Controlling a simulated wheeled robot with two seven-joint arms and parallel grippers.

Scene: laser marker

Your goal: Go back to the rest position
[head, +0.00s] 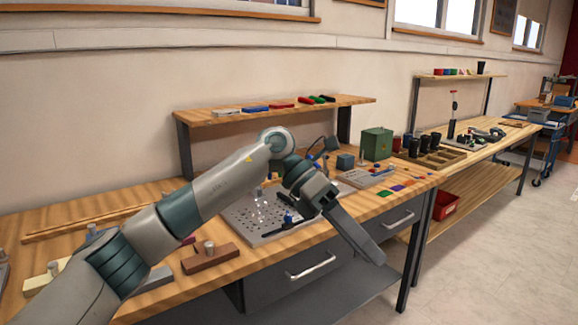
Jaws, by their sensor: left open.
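My left arm (205,195) reaches in from the lower left and crosses above the wooden workbench (420,181). My left gripper (366,242) hangs past the bench's front edge, its fingers slanting down to the right in front of the drawers. It is open and I see nothing between the fingers, though they overlap from this side. My right gripper is not in view.
A perforated metal plate (240,222) with small tools lies on the bench under my arm. A raised shelf (225,118) stands behind it, and a green box (377,143) sits to the right. A second bench (500,143) stands further right. The floor (500,260) at right is clear.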

